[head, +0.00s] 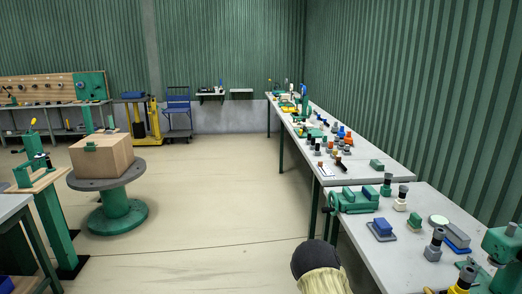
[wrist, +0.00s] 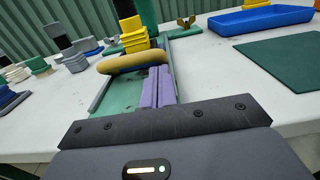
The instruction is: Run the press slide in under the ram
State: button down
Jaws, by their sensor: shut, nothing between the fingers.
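In the wrist view my gripper (wrist: 160,72) has its two purple fingers together with nothing between them. They point over a green bed with pale side rails (wrist: 103,92), which looks like the press slide's track. A rounded yellow bar (wrist: 125,63) lies across the bed at the fingertips, to their left; I cannot tell whether they touch. Beyond it sits a yellow stepped block (wrist: 133,40), close to a green upright (wrist: 148,14) that looks like the press column. The ram is cut off above. My gripper is not in the head view.
In the wrist view a blue tray (wrist: 262,20) and a green mat (wrist: 283,58) lie to the right, with grey and black pieces (wrist: 75,60) to the left.

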jog(key=shift+d, duration=0.75)
jog(key=shift+a, duration=0.15)
jog(key=shift+s+a+p, duration=0.15)
jog(key=shift+a+p, duration=0.4)
jog(key=shift+a, duration=1.85)
jog(key=s+a+b, duration=0.1)
jog(key=a+b, duration=0.1)
jog(key=a, duration=1.5)
jog(key=shift+s+a, duration=0.15)
